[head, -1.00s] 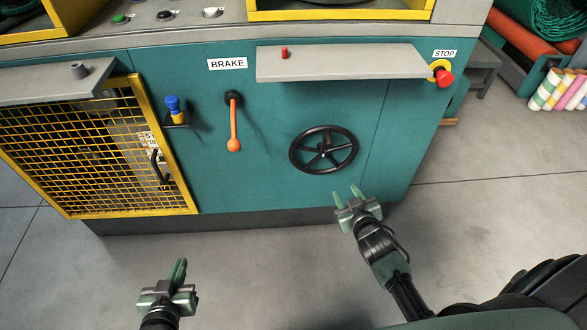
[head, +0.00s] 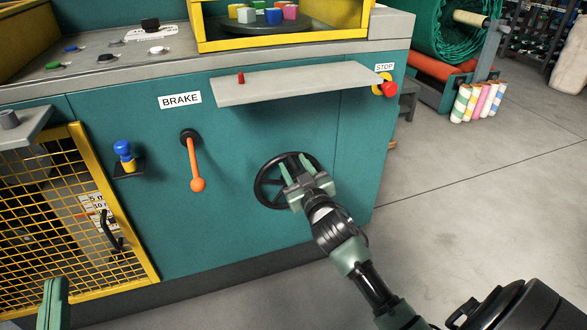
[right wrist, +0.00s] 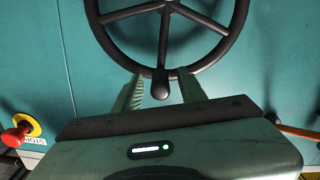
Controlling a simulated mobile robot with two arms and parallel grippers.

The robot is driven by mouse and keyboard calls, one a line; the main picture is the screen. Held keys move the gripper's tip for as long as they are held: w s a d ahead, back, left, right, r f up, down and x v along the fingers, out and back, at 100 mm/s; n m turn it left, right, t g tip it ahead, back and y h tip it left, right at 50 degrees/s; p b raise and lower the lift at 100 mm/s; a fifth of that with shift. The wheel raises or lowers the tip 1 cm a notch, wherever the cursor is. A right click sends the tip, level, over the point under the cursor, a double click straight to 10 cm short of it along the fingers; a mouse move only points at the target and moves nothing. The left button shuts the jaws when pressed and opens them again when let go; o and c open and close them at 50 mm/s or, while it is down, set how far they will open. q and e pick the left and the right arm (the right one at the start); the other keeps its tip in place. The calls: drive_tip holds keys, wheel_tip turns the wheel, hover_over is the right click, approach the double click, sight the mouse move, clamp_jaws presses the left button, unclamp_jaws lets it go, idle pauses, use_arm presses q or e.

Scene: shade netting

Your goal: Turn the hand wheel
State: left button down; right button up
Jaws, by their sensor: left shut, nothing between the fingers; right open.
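The black hand wheel (head: 260,190) is on the teal machine front, below the grey shelf. Its rim and spokes also show in the right wrist view (right wrist: 97,28). A dark knob (right wrist: 160,85) on the wheel's lower rim sits between the fingers of my right gripper (right wrist: 160,76), apart from both. In the head view my right gripper (head: 294,165) is open in front of the wheel and hides part of it. My left gripper (head: 55,295) is shut and empty at the lower left edge, mostly cut off.
An orange brake lever (head: 195,165) hangs left of the wheel. The grey shelf (head: 300,83) juts out above it. A red stop button (head: 389,89) is at the upper right. A yellow mesh guard (head: 140,240) stands at the left.

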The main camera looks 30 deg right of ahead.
drive_tip(key=shift+w, duration=0.25)
clamp_jaws()
idle(1.4)
